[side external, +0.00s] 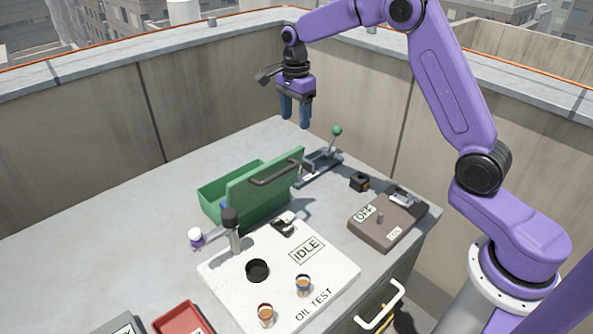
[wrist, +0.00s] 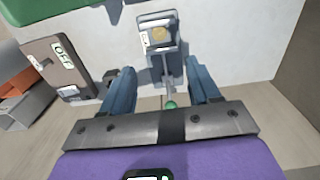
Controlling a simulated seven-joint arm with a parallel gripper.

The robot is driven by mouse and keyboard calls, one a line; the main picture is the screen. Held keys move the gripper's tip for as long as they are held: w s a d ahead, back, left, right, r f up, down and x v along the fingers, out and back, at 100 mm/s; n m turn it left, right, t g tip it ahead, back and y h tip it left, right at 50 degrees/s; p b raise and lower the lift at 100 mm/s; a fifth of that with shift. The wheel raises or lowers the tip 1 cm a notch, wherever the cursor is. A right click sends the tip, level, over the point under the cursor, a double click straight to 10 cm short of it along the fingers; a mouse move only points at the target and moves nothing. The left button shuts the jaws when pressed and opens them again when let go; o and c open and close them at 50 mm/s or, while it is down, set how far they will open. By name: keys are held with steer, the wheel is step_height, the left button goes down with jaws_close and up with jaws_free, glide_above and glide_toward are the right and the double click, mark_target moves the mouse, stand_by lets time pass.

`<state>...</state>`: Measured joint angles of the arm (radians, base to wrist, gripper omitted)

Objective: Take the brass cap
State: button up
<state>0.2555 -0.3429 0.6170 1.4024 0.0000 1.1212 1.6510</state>
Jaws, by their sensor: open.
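A round brass-coloured disc (wrist: 158,35), which looks like the brass cap, lies in the square end of a grey lever fixture (wrist: 159,55) in the wrist view. I cannot make the disc out in the side external view, where the lever fixture (side external: 318,166) stands behind the green box. Its lever ends in a green ball (side external: 337,130), which also shows in the wrist view (wrist: 170,105). My gripper (side external: 295,121) is open and empty, above the far part of the bench. In the wrist view its blue fingers (wrist: 162,72) are apart, on either side of the lever.
A green box (side external: 232,190) with a raised lid stands left of the fixture. A brown switch box (side external: 385,220) marked OFF and a small black block (side external: 360,181) are to the right. A white OIL TEST board (side external: 225,275) with small cups lies in front. The bench's left is clear.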

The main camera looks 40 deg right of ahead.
step_height(320, 180, down, 11)
steer(key=shift+f, duration=0.1)
steer(key=shift+s+d+f, duration=0.1)
steer(key=shift+d+f, duration=0.1)
steer(key=shift+f, duration=1.05)
steer(key=shift+d+f, duration=0.15)
steer(key=shift+f, duration=1.1)
steer(key=c, duration=1.1)
